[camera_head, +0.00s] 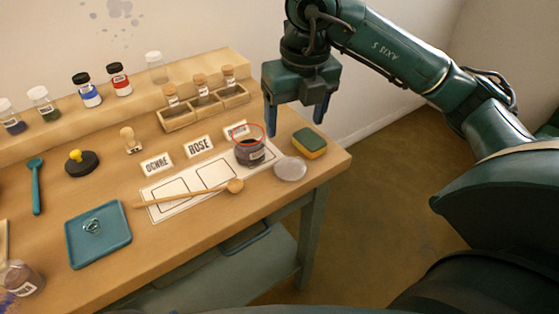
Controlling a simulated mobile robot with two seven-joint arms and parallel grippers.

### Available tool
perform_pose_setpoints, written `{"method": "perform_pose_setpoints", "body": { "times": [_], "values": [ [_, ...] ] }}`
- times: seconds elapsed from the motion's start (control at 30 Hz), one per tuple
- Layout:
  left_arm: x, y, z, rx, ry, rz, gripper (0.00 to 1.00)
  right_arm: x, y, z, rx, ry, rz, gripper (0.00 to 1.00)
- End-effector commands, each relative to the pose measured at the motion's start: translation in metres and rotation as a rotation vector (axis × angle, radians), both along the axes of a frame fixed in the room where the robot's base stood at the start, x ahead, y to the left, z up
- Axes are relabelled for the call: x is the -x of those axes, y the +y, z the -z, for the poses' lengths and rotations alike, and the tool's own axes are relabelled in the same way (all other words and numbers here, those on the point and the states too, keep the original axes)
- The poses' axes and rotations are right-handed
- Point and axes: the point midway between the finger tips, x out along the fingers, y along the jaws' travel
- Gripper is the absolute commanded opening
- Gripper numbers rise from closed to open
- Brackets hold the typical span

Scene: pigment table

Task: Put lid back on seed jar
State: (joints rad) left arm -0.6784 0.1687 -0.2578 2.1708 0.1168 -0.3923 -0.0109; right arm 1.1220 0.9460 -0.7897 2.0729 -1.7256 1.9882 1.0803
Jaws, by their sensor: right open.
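The seed jar (249,153) looks like a clear jar with a red rim and dark contents. It stands open on the far right part of a white marked card (169,210). A round translucent lid (290,168) lies flat on the table just to the right of the jar, at the card's end. My right gripper (296,122) hangs above the table's right end, fingers pointing down and apart, with nothing between them. In the picture it is above and to the right of the jar. My left gripper is not in view.
A green and yellow sponge (309,143) sits right of the jar. A wooden spoon (190,195) lies across the card. A wooden rack (205,108) with corked vials stands behind. A blue tray (98,234) is at front left. The table's right edge is close to the lid.

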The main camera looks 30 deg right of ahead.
Motion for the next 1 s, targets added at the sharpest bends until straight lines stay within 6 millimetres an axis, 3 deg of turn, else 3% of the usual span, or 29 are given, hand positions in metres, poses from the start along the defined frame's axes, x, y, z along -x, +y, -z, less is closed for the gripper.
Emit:
{"method": "perform_pose_setpoints", "body": {
  "times": [0.37, 0.8, 1.0],
  "values": [
    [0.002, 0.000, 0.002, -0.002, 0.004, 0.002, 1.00, 0.000, -0.002, 0.001, 0.010, -0.002, 0.006, 0.72],
    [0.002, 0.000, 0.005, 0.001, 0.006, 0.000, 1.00, -0.009, -0.003, 0.071, 0.009, 0.001, 0.004, 0.72],
    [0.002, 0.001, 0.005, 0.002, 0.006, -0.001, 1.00, -0.010, -0.003, 0.079, 0.008, -0.002, 0.004, 0.72]
  ]
}}
